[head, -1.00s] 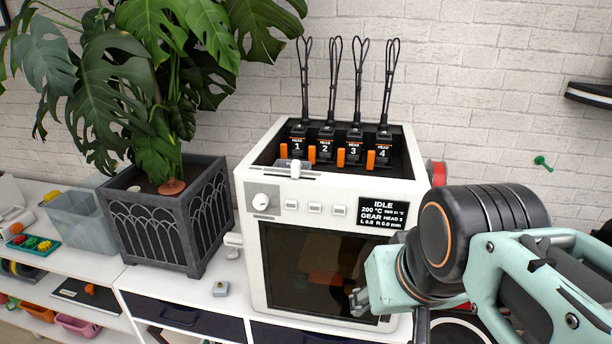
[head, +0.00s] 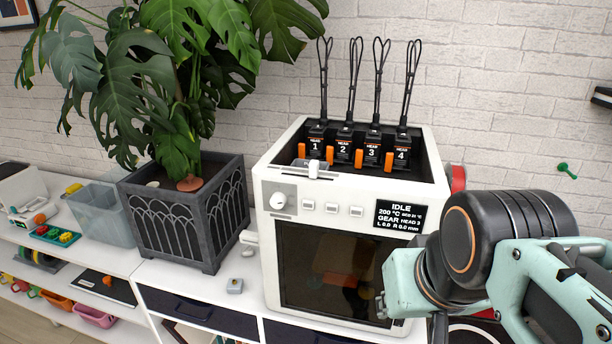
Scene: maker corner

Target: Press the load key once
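The white printer (head: 262,245) stands on the shelf top. On its front panel is a row of three small pale keys: left (head: 308,205), middle (head: 331,208) and right (head: 356,212). Their labels are too small to read, so I cannot tell which is the load key. A dark display (head: 401,215) to their right reads IDLE, 200 °C, GEAR, HEAD 3, L 0.0 R 0.0 mm. My teal and black arm is at the lower right, in front of the printer's lower right corner, below and right of the keys. My gripper's fingers do not show.
A round knob (head: 279,201) is left of the keys, and a small white lever (head: 314,169) is above them. Several numbered heads stand in the printer's open top. A potted plant (head: 180,222) stands to the left. The space before the keys is clear.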

